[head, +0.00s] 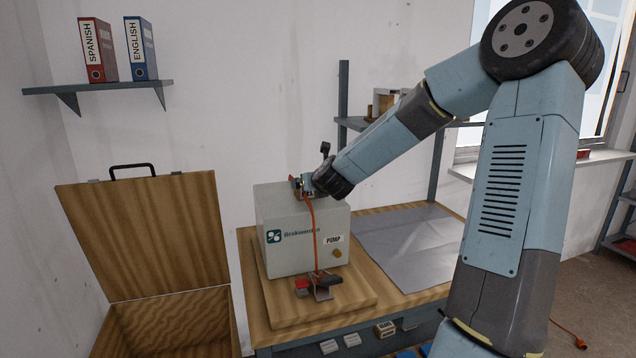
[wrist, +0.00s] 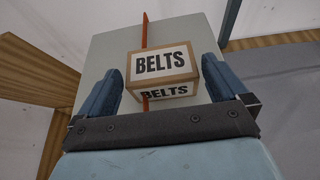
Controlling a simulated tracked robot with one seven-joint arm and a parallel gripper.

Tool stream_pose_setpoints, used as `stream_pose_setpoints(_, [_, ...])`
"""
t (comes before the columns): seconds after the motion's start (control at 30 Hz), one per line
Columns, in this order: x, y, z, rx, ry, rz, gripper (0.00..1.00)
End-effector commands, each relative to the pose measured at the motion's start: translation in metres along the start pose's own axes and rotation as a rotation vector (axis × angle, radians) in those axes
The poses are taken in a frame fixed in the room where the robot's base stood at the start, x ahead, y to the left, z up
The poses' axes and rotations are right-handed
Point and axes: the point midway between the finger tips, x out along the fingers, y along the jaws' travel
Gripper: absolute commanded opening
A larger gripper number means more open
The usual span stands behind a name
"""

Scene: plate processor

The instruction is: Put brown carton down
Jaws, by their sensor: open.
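The brown carton (wrist: 163,64) has white labels reading "BELTS". In the wrist view it sits between the two blue fingers of my gripper (wrist: 160,75), with a narrow gap showing on each side. My gripper is open around it. In the head view my gripper (head: 302,187) is at the top of the grey pump box (head: 285,235). The carton is mostly hidden there, and I cannot tell whether it rests on the box.
The pump box stands on a wooden board on a workbench, with an orange strap down its front. A grey mat (head: 410,245) to its right is bare. An open wooden chest (head: 150,240) is at left.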

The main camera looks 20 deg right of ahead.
Motion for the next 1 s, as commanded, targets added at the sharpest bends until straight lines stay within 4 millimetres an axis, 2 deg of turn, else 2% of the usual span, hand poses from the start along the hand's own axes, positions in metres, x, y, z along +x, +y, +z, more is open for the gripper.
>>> stream_pose_setpoints(0.4, [-0.038, -0.001, -0.001, -0.002, 0.001, -0.003, 1.0])
stream_pose_setpoints(0.7, [-0.056, -0.001, 0.001, 0.0, -0.002, -0.002, 1.0])
stream_pose_setpoints(1.0, [-0.065, 0.0, 0.0, -0.001, 0.0, -0.001, 1.0])
